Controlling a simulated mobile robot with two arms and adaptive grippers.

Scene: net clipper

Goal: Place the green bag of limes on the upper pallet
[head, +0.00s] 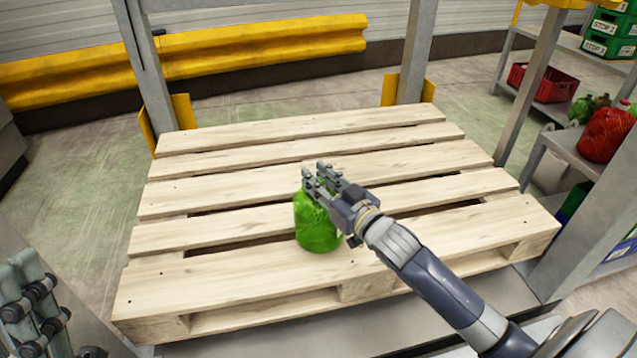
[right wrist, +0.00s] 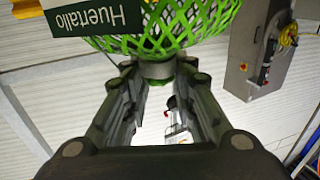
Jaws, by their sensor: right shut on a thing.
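The green net bag of limes (head: 316,228) shows at the near middle of the wooden pallet (head: 300,140), below my right gripper (head: 316,174). My right gripper is shut on the top of the bag. In the right wrist view the green net (right wrist: 190,30) with a dark "Huertallo" label (right wrist: 95,18) shows beyond the fingers (right wrist: 158,70), which close around its neck. I cannot tell whether the bag touches the boards or hangs just above them. My left gripper (head: 32,300) is at the lower left, apart from the pallet; its opening is unclear.
Metal posts (head: 418,50) with yellow guards stand at the pallet's far corners. A shelf at the right holds a red crate (head: 543,83), green crates (head: 612,35) and red and green net bags (head: 606,132). The pallet's boards are otherwise bare.

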